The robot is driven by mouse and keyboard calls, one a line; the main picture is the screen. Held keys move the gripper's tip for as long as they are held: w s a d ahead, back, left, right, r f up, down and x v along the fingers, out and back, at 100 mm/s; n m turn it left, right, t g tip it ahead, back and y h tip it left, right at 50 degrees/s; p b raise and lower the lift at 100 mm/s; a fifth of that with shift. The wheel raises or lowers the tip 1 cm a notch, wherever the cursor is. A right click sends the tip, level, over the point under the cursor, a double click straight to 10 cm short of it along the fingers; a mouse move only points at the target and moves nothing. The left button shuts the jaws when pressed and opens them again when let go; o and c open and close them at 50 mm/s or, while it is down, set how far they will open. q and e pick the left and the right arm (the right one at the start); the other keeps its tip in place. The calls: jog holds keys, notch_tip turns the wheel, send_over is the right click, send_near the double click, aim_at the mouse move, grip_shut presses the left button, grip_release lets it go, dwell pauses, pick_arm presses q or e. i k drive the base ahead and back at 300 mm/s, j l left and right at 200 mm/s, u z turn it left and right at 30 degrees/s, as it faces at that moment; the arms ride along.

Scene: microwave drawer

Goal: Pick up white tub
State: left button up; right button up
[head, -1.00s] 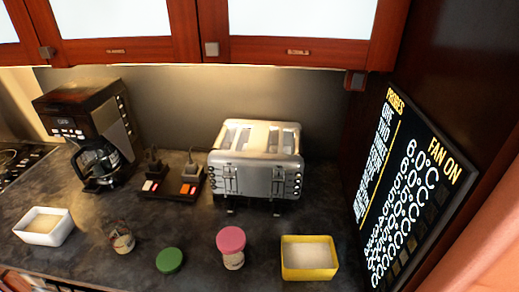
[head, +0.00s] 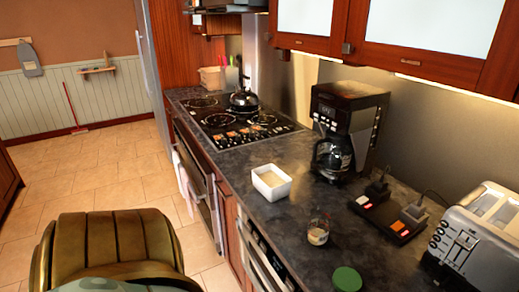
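The white tub (head: 273,192) is a small open rectangular container with something beige inside. It stands upright on the dark countertop, near the counter's front edge, between the stove and a small glass jar. Neither of my grippers shows in the head view, so I cannot see their position or state.
A glass jar (head: 318,232) and a green lid (head: 346,279) stand on the counter right of the tub. The coffee maker (head: 349,120) is behind it, with a toaster (head: 476,235) further right. The stove (head: 230,125) with a kettle (head: 244,100) lies beyond. Open floor is at left.

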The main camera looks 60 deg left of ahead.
aim_at(274, 184)
jog(key=u, duration=1.8)
